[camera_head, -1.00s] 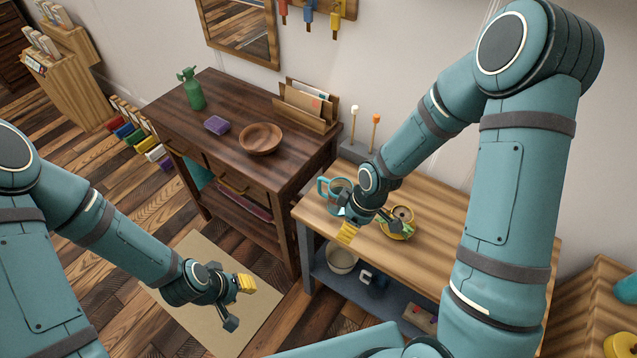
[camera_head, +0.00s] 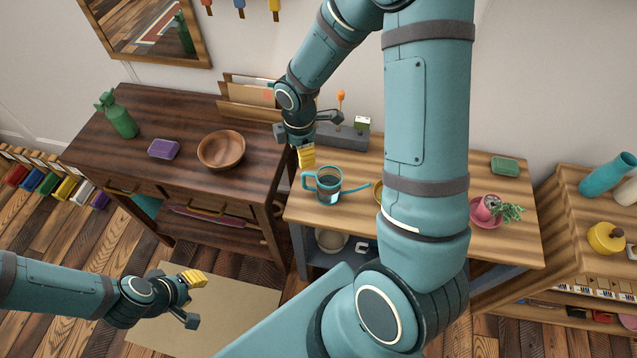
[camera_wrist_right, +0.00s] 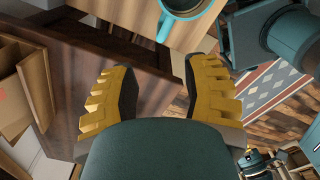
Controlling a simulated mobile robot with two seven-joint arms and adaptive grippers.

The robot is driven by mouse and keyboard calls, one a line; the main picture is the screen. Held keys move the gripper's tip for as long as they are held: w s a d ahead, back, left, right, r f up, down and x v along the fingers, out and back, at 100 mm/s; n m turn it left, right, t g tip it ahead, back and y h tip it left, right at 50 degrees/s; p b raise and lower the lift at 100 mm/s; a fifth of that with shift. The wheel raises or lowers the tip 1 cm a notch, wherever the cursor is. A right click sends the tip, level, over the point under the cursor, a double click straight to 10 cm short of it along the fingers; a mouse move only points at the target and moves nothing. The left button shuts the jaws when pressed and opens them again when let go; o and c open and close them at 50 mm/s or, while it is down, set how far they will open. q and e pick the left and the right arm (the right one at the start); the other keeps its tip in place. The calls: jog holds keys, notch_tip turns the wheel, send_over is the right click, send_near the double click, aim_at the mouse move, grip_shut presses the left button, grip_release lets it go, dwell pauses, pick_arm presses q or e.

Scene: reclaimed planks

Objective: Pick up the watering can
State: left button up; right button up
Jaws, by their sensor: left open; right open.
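The watering can (camera_head: 326,187) is teal with a dark, see-through-looking body, a loop handle on its left and a thin spout to its right. It stands upright on the left part of the light wooden bench (camera_head: 420,238). In the right wrist view, the can's rim and handle (camera_wrist_right: 180,14) show at the top edge, partly cut off. My right gripper (camera_head: 318,139) is open and empty, above and just behind the can, apart from it. Its yellow-padded fingers (camera_wrist_right: 160,82) are spread in the wrist view. My left gripper (camera_head: 193,300) is open and empty, low over the floor mat.
A dark desk (camera_head: 165,115) at the left holds a green spray bottle (camera_head: 118,115), purple sponge (camera_head: 163,149) and wooden bowl (camera_head: 221,150). A pink pot with a plant (camera_head: 487,210) stands on the bench's right. My right arm hides the bench's middle.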

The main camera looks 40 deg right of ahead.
aim_at(304, 172)
notch_tip(304, 172, down, 8)
jog(key=shift+s+r+b, duration=0.1)
jog(key=shift+b, duration=0.6)
jog(key=shift+f+b, duration=0.55)
jog(key=shift+f, duration=2.15)
grip_shut()
